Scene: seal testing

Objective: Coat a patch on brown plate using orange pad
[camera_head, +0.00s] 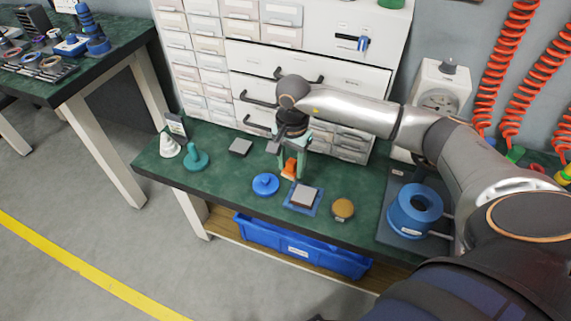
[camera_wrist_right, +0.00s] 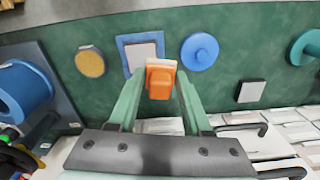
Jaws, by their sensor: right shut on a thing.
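My right gripper (camera_head: 290,155) is shut on the orange pad (camera_head: 290,169), with its green fingers pointing down. The pad also shows in the right wrist view (camera_wrist_right: 161,82), between the fingertips, with a pale strip along its far edge. A round brown disc (camera_head: 343,209) lies to the right of the mat. My left gripper is out of view.
Drawers (camera_head: 345,82) stand behind. The bench's front edge is close.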

